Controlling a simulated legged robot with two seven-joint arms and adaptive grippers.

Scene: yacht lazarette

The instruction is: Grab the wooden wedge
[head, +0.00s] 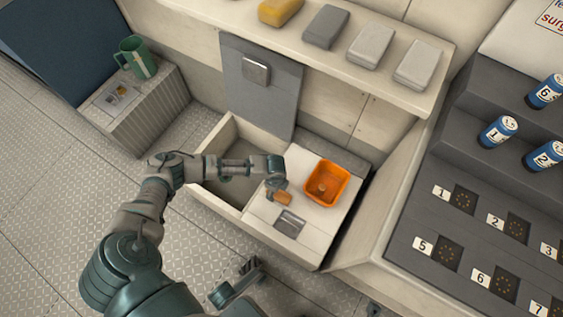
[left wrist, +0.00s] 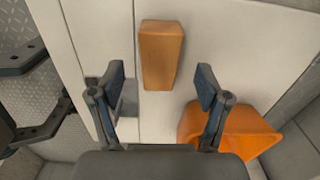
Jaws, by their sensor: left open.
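The wooden wedge (head: 284,198) is a small orange-brown block lying on the pale top of the open drawer unit. In the left wrist view the wedge (left wrist: 160,55) lies ahead of my left gripper (left wrist: 160,80), lined up with the gap between its fingers. My left gripper (head: 276,187) is open and empty, close to the wedge; the head view does not show whether they touch. My right gripper (head: 242,279) is low in the head view, away from the wedge. Its spread fingers show at the left of the left wrist view (left wrist: 55,78).
An orange bin (head: 341,185) stands just right of the wedge, near a left finger in the wrist view. A grey recessed plate (head: 289,223) lies in front. The open compartment (head: 222,186) is left. A shelf (head: 398,82) with several blocks runs behind.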

